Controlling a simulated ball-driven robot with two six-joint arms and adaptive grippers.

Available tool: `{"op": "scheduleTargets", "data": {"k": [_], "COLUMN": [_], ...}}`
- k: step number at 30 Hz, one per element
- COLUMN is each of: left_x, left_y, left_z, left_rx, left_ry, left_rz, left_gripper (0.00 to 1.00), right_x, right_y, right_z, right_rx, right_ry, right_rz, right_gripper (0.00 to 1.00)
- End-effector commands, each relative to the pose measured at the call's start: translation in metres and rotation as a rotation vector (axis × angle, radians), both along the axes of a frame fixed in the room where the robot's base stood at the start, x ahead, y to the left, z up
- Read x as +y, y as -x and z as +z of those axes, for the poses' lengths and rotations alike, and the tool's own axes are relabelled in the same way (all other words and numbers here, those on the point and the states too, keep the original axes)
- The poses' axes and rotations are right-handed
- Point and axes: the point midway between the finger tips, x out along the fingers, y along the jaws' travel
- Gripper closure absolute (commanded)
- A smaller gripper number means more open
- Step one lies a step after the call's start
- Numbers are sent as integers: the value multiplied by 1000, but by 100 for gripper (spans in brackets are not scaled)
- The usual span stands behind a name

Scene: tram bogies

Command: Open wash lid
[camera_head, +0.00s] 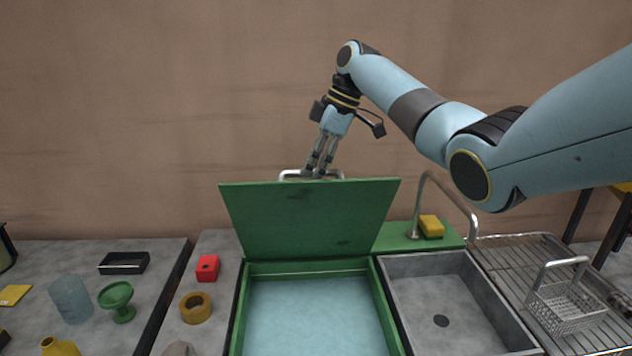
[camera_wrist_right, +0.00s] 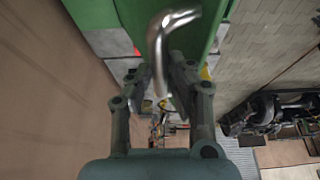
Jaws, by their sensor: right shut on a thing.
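The green wash lid (camera_head: 310,218) stands raised, tilted back on its far edge, above the open wash basin (camera_head: 310,312) with a pale blue inside. A metal bar handle (camera_head: 290,174) runs along the lid's top edge. My right gripper (camera_head: 315,173) reaches down from above and is shut on this handle. In the right wrist view the bent shiny handle (camera_wrist_right: 159,50) passes between the fingers, with the green lid (camera_wrist_right: 192,22) beyond it. My left gripper is in neither view.
A grey sink (camera_head: 440,300) with a curved tap (camera_head: 425,200) and a yellow sponge (camera_head: 431,226) is right of the basin. A wire basket (camera_head: 568,308) stands on a rack. A red block (camera_head: 207,268), a brown ring (camera_head: 195,307) and a green cup (camera_head: 118,300) lie left.

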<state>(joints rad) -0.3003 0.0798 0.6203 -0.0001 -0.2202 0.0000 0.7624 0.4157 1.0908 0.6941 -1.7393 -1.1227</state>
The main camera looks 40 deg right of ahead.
Motion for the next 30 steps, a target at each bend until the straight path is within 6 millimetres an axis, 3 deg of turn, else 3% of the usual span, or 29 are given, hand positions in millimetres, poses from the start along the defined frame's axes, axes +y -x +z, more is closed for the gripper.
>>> {"op": "scheduleTargets", "data": {"k": [1,22,23,24,28,30], "left_x": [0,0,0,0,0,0], "left_y": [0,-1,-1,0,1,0], "left_z": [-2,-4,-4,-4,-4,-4], "left_rx": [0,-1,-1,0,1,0], "left_ry": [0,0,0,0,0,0], "left_rz": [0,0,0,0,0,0], "left_gripper": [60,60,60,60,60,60], "right_x": [-3,-8,-8,-8,-8,-7], "right_y": [0,-7,-7,-7,-8,-8], "right_z": [-8,-5,-5,-5,-3,-2], "right_rx": [24,70,70,70,66,65], "right_ry": [-3,-28,-28,-28,-29,-29], "right_rz": [-7,-7,-7,-7,-5,-4], "right_gripper": [100,100,82,77,60,60]}}
